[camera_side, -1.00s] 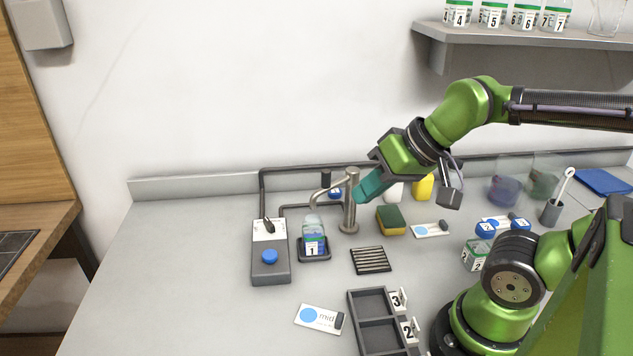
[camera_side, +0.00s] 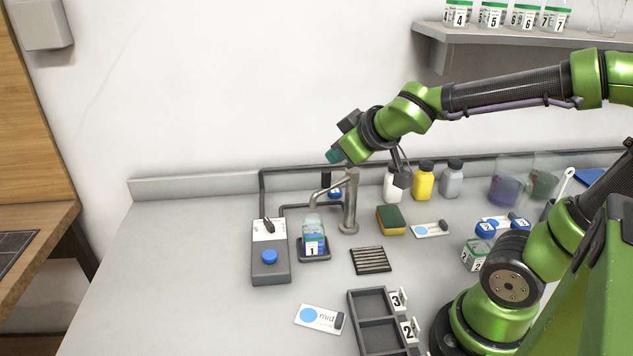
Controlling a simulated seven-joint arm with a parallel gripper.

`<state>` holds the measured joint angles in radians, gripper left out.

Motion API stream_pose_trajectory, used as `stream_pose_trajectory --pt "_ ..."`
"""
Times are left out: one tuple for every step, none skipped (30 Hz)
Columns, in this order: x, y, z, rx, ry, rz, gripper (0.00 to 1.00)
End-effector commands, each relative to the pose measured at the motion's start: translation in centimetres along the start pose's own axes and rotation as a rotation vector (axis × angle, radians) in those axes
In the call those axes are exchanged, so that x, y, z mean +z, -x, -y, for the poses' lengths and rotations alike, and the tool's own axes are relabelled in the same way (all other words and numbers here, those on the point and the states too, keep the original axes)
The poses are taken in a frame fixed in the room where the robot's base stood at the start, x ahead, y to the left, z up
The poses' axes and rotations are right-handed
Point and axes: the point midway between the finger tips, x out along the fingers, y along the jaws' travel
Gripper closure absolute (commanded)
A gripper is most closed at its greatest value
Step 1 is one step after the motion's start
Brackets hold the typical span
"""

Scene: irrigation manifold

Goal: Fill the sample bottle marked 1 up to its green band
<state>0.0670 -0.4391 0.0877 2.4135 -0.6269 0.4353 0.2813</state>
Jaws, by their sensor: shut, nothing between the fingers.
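The clear sample bottle marked 1 (camera_side: 314,243) stands upright on a small dark tray (camera_side: 326,256), under the spout of the metal tap (camera_side: 350,200). Its green band shows around the label, but the liquid level is too small to tell. My gripper (camera_side: 334,156) is shut and empty, in the air above and behind the tap spout.
A slotted drain (camera_side: 371,260) and a sponge (camera_side: 391,220) lie right of the tap. White, yellow (camera_side: 423,182) and grey bottles stand behind. A divided rack (camera_side: 369,303) and a "mid" card (camera_side: 320,318) lie in front. Counter left of the control box is clear.

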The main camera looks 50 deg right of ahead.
Motion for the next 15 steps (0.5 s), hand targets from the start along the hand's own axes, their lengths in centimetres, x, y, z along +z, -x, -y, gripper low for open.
stream_pose_trajectory --pt "-0.9 -1.3 0.3 0.003 0.091 -0.028 1.0" --pt "-1.5 -2.0 0.5 0.0 0.147 -0.051 1.0" --pt "-2.3 -2.9 1.1 -0.011 0.225 -0.08 1.0" --pt "-2.8 -3.6 1.6 -0.024 0.282 -0.1 1.0" --pt "-3.1 -4.2 2.2 -0.041 0.338 -0.119 1.0" --pt "-3.6 -5.1 3.2 -0.071 0.414 -0.144 1.0" --pt "-3.7 -5.7 4.0 -0.098 0.469 -0.159 1.0" --pt "-3.8 -6.3 4.9 -0.127 0.522 -0.174 1.0" --pt "-3.8 -7.0 6.0 -0.168 0.588 -0.19 1.0" --pt "-3.7 -7.5 6.9 -0.202 0.636 -0.201 1.0" --pt "-3.5 -8.0 7.7 -0.236 0.681 -0.209 1.0" --pt "-3.1 -8.5 8.8 -0.28 0.734 -0.218 1.0" --pt "-2.8 -8.8 9.4 -0.312 0.77 -0.223 1.0" --pt "-2.5 -9.1 10.1 -0.343 0.803 -0.227 1.0" --pt "-2.0 -9.3 10.9 -0.381 0.841 -0.23 1.0"
